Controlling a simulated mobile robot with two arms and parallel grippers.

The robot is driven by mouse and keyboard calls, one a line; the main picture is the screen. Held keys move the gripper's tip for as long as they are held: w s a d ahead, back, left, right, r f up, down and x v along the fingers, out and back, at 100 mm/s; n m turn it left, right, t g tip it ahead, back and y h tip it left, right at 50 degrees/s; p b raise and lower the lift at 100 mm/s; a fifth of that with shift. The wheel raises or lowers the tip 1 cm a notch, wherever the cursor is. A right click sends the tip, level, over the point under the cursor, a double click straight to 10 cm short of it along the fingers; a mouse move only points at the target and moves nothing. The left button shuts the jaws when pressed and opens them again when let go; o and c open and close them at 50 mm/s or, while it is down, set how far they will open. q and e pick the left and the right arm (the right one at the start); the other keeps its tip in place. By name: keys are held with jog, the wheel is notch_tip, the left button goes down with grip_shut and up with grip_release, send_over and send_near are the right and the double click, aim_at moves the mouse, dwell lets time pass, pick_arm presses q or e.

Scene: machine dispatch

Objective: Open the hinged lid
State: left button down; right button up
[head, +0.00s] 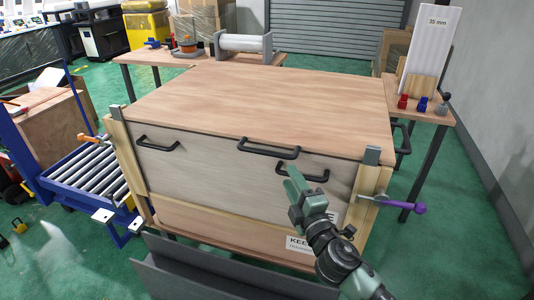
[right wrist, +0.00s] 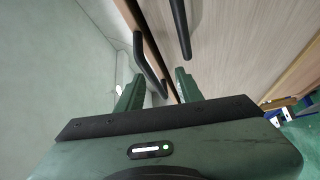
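A large wooden crate (head: 240,185) has a flat brown lid (head: 260,95) lying level on top. A black bar handle (head: 268,148) sits at the lid's front edge. My right gripper (head: 291,175) is in front of the crate, near this handle and the right front-panel handle (head: 318,178). In the right wrist view, the gripper (right wrist: 159,76) is open. The lid-edge handle (right wrist: 149,65) shows in the gap between its fingers; I cannot tell whether they touch it. The panel handle (right wrist: 180,28) is further up there. My left gripper is not in view.
Another black handle (head: 158,143) is on the panel's left. Grey brackets (head: 371,155) sit at the front corners. A purple-ended lever (head: 420,208) sticks out at right. A roller conveyor (head: 85,165) stands at left, and a side table (head: 440,108) at right.

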aim_at(267, 154)
jog(key=w+a+r+n+y, duration=0.1)
jog(key=w+a, duration=0.1)
jog(key=w+a+r+n+y, duration=0.1)
jog(key=w+a+n, duration=0.1)
jog(key=w, duration=0.1)
jog(key=w+a+r+n+y, duration=0.1)
jog(key=w+a+n, duration=0.1)
jog(key=w, duration=0.1)
jog(key=shift+w+a+g, duration=0.1)
jog(key=shift+w+g, duration=0.1)
jog(key=shift+g, duration=0.1)
jog(key=shift+f, duration=0.1)
grip_shut()
dwell(1.1)
